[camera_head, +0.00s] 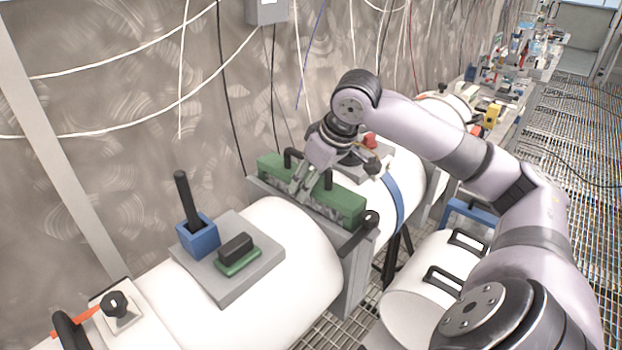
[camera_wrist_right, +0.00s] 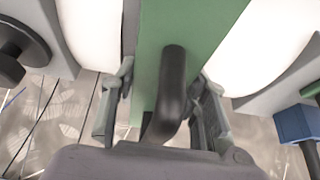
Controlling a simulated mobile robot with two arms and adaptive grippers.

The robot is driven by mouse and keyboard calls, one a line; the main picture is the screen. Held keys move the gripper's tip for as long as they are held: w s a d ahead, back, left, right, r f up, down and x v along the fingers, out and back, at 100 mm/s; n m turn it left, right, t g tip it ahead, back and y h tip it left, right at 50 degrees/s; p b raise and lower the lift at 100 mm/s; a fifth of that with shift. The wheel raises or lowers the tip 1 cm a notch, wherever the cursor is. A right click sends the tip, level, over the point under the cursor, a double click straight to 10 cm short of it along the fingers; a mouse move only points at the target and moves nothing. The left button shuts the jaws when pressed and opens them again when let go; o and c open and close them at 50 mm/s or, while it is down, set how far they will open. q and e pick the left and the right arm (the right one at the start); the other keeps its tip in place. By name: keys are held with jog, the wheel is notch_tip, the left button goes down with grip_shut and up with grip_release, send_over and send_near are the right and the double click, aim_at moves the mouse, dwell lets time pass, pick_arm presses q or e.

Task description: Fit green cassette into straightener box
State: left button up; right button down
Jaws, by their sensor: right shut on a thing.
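The green cassette (camera_head: 338,202) is a long green block with black handles on top. It lies across the grey straightener box (camera_head: 356,270), between two white pipe sections; how deep it sits in the box is hidden. My right gripper (camera_head: 301,182) reaches down from above onto the cassette. Exact finger contact is hard to see. My left gripper is not in view.
A grey plate with a blue holder (camera_head: 198,237) and a small green block with a black top (camera_head: 237,254) lies on the near pipe. A black knob (camera_head: 370,219) sticks out at the box's front. A blue band (camera_head: 393,200) circles the far pipe. The wall is behind.

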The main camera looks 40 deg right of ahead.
jog(key=c, duration=0.9)
grip_release()
jog(key=shift+c, duration=0.2)
jog(key=shift+r, duration=0.1)
jog(key=shift+r, duration=0.3)
jog(key=p+v, duration=0.1)
jog(key=v, duration=1.1)
jog(key=shift+r+p, duration=0.25)
jog(key=shift+p, duration=0.05)
